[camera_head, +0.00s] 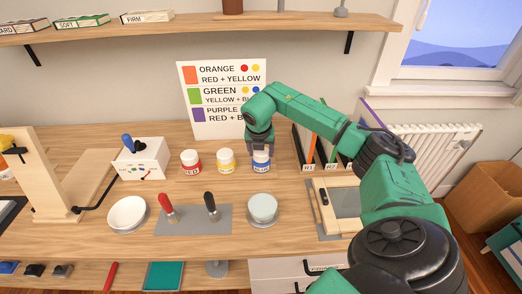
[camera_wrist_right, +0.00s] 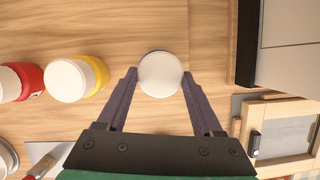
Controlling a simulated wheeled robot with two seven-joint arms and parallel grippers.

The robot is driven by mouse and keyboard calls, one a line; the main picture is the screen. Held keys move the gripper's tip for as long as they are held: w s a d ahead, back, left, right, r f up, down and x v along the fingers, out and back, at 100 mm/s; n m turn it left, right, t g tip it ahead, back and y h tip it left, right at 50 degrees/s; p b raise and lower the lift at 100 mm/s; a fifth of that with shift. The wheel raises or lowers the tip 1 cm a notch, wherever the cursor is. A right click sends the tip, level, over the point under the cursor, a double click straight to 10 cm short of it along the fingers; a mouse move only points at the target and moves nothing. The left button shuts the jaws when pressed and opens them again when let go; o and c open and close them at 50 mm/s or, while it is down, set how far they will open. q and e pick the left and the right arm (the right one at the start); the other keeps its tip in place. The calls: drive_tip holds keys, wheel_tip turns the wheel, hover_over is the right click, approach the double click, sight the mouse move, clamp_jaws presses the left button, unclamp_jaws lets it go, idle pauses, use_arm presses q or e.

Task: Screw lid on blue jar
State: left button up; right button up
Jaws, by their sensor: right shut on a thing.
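The blue jar (camera_head: 261,163) stands upright on the wooden desk, at the right end of a row of three jars. My right gripper (camera_head: 260,150) reaches down over it from above. In the right wrist view, a round white lid (camera_wrist_right: 161,74) sits between the two fingertips of my right gripper (camera_wrist_right: 160,78), which are shut on its sides. The lid appears to be on top of the blue jar; whether it is screwed down cannot be told. The jar's body is hidden under the lid in the wrist view. My left gripper is not in view.
A yellow jar (camera_head: 226,162) and a red jar (camera_head: 191,163) stand to the left. A colour-mixing board (camera_head: 223,85) stands behind. File dividers (camera_head: 306,148) are close on the right. A grey mat (camera_head: 188,226) with two tools, a white bowl (camera_head: 127,213) and a round pot (camera_head: 262,207) are in front.

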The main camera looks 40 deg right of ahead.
drive_tip(key=shift+a+m, duration=0.1)
drive_tip(key=shift+m, duration=0.3)
drive_tip(key=shift+w+a+m+g+h, duration=0.2)
drive_tip(key=shift+m+g+h, duration=0.1)
drive_tip(key=shift+m, duration=0.7)
drive_tip(key=m+g, duration=0.1)
drive_tip(key=m, duration=0.1)
drive_tip(key=m+p, duration=0.1)
drive_tip(key=m, duration=0.2)
drive_tip(key=shift+w+g+h, duration=0.2)
drive_tip(key=shift+g+h, duration=0.1)
drive_tip(key=shift+g, duration=0.1)
drive_tip(key=shift+f+m, duration=0.1)
drive_tip(key=shift+m, duration=0.4)
